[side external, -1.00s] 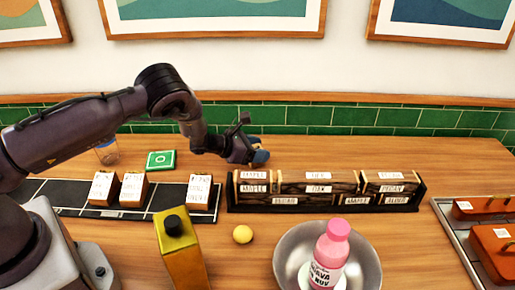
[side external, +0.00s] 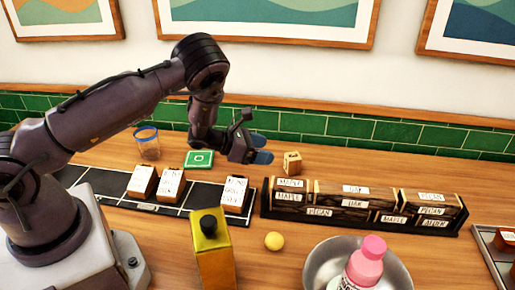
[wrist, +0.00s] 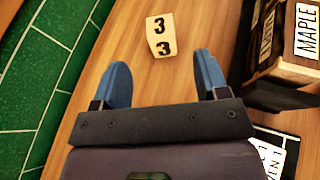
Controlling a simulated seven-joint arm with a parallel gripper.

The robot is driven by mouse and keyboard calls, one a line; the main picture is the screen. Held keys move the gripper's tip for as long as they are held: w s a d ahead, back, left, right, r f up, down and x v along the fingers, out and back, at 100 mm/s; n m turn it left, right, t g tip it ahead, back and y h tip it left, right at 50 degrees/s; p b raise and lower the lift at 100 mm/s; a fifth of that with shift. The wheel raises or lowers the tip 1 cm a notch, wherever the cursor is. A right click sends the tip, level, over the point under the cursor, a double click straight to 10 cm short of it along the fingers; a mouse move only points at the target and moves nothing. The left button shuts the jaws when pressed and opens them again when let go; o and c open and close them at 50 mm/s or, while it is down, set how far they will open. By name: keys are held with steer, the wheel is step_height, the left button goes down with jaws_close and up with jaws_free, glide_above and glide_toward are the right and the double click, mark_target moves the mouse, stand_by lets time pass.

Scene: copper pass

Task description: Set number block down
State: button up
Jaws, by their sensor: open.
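The number block (side external: 292,163) is a small light wooden block resting on the wooden table behind the label rack. In the wrist view the number block (wrist: 161,36) shows a black 3 on two faces and lies just beyond the fingertips, roughly centred between them. My gripper (side external: 262,149) is low over the table, to the left of the block. The wrist view shows my gripper (wrist: 161,72) with its two blue fingers wide apart and nothing between them. The block is apart from both fingers.
A dark rack (side external: 355,218) of labelled wooden blocks stands in front of the number block. A black mat (side external: 105,185) with labelled blocks, a green card (side external: 199,159) and a glass (side external: 147,143) lie left.

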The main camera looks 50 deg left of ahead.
steer(key=shift+s+a+r, duration=0.25)
steer(key=shift+s+r, duration=0.05)
steer(key=shift+s, duration=0.3)
step_height(320, 180, up, 12)
steer(key=w+a+n+y, duration=0.2)
steer(key=n+y, duration=0.3)
steer(key=n, duration=0.8)
steer(key=s+r+n+g+y, duration=0.1)
steer(key=s+r+n+y, duration=0.1)
steer(key=s+r+n, duration=0.55)
steer(key=s+d+r+n+g+h, duration=0.1)
steer(key=s+d+r+n+g, duration=0.2)
steer(key=s+n, duration=0.7)
steer(key=s+d+r+n+g+h, duration=0.1)
steer(key=s+d+r+n, duration=0.4)
steer(key=s+n, duration=0.5)
steer(key=shift+s+d+g, duration=0.9)
steer(key=shift+s+d, duration=0.05)
steer(key=shift+d, duration=0.15)
